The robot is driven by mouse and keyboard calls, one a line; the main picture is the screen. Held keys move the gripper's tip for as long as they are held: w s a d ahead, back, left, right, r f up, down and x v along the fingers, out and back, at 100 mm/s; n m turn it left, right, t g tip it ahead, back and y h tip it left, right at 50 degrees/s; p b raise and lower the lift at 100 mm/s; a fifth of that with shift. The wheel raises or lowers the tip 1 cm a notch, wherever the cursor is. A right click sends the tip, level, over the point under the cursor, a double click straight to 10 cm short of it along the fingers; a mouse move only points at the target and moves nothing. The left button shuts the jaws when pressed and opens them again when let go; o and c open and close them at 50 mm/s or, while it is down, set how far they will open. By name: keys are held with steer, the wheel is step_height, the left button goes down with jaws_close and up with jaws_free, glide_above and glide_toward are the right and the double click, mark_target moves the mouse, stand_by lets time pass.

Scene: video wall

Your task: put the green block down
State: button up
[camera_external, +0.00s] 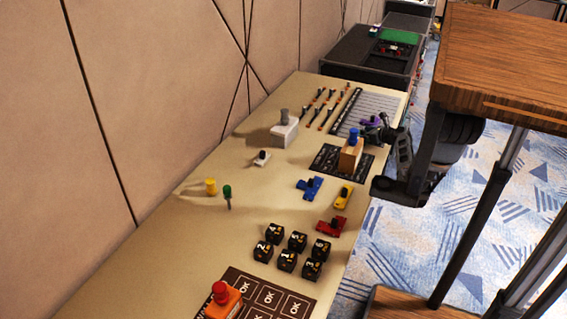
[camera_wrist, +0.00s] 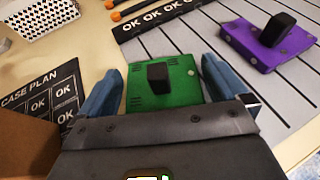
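The green block (camera_wrist: 180,86), a flat plate with a black knob on top, is in the middle of the wrist view, over the near part of the grey striped board (camera_wrist: 205,30). My gripper (camera_wrist: 162,68) has its two blue fingers spread on either side of the block, with a narrow gap showing at each side, so it looks open. The block's near edge is hidden by my gripper body. In the external view my gripper (camera_external: 374,133) is low at the board's near end, and I cannot make out the green block there.
A purple block (camera_wrist: 268,42) with a black knob lies on the board to the right.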

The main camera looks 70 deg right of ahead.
steer(key=shift+r, duration=0.1)
steer(key=shift+s+r, duration=0.1)
steer(key=shift+s, duration=0.1)
steer(key=p+v, duration=0.1)
steer(key=v, duration=1)
steer(key=shift+s+a+r, duration=0.1)
steer(key=shift+s+a, duration=0.05)
steer(key=shift+s, duration=0.1)
